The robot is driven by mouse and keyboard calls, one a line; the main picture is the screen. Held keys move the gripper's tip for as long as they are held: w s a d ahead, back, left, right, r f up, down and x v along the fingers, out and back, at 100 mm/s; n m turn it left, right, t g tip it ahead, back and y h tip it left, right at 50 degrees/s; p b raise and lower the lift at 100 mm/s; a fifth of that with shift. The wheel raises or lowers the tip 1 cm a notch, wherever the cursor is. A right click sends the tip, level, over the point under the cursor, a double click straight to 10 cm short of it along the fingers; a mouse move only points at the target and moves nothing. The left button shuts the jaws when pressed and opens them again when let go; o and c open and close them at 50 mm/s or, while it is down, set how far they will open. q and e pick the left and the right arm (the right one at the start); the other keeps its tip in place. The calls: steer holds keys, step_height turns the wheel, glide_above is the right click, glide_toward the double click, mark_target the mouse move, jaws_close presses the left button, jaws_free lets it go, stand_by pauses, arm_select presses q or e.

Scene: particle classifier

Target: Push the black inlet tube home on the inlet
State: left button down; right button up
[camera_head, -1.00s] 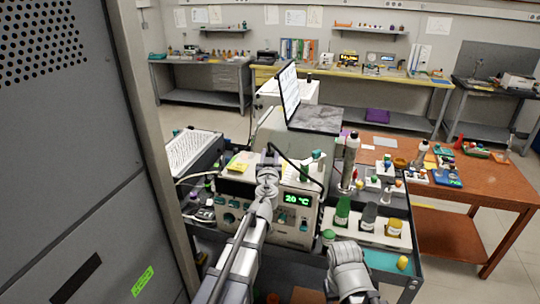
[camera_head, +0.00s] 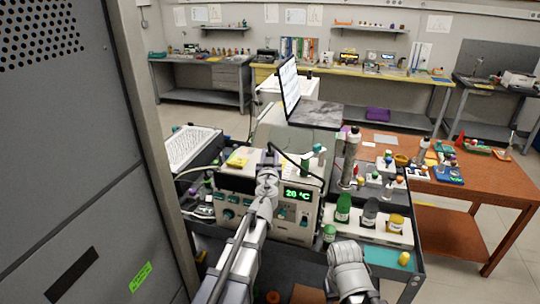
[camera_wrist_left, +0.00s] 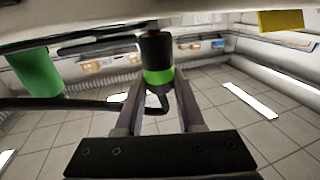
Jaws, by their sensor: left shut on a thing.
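The particle classifier (camera_head: 262,204), a beige box with a green 20 °C display, stands on the cart in the head view. My left gripper (camera_head: 267,158) is above its front top edge, shut on the end of the black inlet tube (camera_head: 295,161). The tube arcs right and down from the gripper. In the left wrist view the fingers (camera_wrist_left: 158,95) flank a dark cylinder with a bright green band (camera_wrist_left: 158,76), and a black tube (camera_wrist_left: 60,103) runs off left. I cannot tell how the tube end sits on the inlet.
A laptop (camera_head: 290,92) stands behind the classifier. To its right are a tall grey bottle (camera_head: 350,158) and a white rack (camera_head: 399,236) with capped bottles. A large grey cabinet (camera_head: 75,170) closes off the left. A brown table (camera_head: 475,187) is at right.

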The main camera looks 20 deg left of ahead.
arm_select(q)
steer(key=shift+f, duration=0.2)
steer(key=shift+c, duration=2.2)
jaws_free()
steer(key=v, duration=0.7)
steer(key=shift+s, duration=0.4)
